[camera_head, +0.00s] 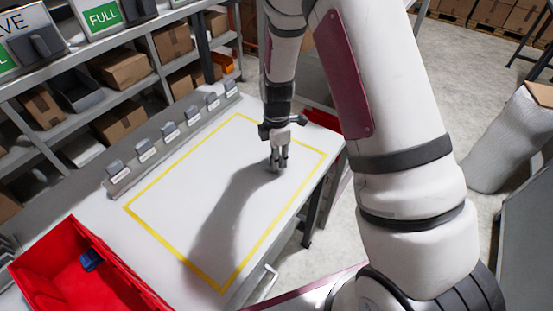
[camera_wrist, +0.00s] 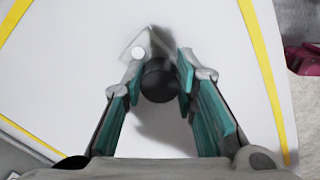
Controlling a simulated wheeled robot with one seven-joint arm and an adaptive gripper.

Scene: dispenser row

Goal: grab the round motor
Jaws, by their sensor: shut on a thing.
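The round motor (camera_wrist: 160,82) shows in the wrist view as a dark round body between the fingers. A pale angular plate with a small light round knob lies against its far left side; I cannot tell if it is part of the motor. My gripper (camera_wrist: 162,65) is shut on the motor, one teal-padded finger on each side. In the head view my gripper (camera_head: 279,160) points down low over the white table (camera_head: 200,190), inside the far right part of the yellow outline. The motor is hard to make out there.
A red bin (camera_head: 140,288) with a small blue thing (camera_head: 90,260) stands at the lower left. A row of small grey labelled dispensers (camera_head: 170,130) lines the table's back edge. Shelves with boxes (camera_head: 125,68) stand behind. The table inside the outline is otherwise clear.

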